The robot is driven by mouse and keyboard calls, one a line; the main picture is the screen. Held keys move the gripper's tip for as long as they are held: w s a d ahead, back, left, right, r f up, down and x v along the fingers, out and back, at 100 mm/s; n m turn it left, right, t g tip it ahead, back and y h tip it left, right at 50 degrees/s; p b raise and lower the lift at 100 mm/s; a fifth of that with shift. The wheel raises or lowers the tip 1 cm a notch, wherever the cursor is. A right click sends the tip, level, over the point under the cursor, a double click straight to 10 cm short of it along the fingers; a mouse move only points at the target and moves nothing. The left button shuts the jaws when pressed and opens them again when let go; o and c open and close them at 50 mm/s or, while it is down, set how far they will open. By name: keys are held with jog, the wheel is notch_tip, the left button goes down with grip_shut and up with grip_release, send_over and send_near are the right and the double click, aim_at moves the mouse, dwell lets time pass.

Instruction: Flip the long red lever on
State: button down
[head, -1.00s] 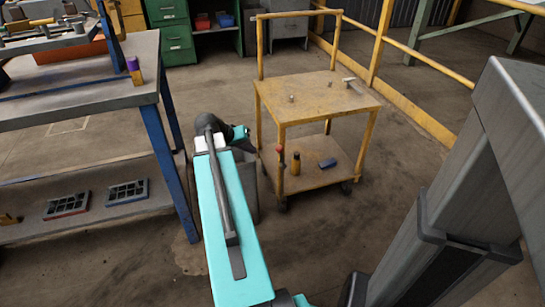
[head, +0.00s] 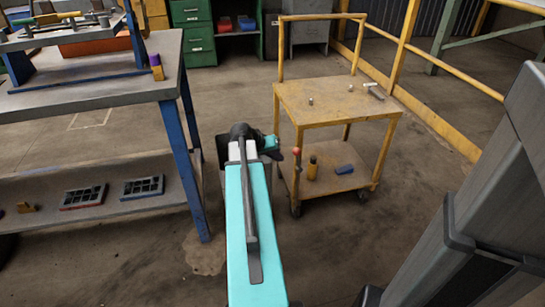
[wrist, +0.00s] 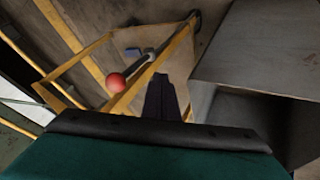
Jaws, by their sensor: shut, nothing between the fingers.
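In the head view my gripper (head: 276,152) is small and partly hidden by my arm. The lever's mount cannot be made out.
A workbench (head: 100,95) stands left. The floor between is clear.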

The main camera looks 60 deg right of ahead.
jog(key=shift+s+d+f+b, duration=0.1)
jog(key=shift+s+d+b, duration=0.1)
jog(key=shift+s+d, duration=0.35)
jog(key=shift+s+d+f+b, duration=0.1)
jog(key=shift+s+d+b, duration=0.15)
jog(key=shift+s, duration=0.55)
jog(key=shift+s+d+b, duration=0.15)
jog(key=shift+s+d, duration=0.35)
jog(key=shift+s, duration=0.15)
jog(key=shift+w+r+p, duration=0.1)
jog(key=shift+r+p, duration=0.1)
jog(key=shift+p, duration=0.2)
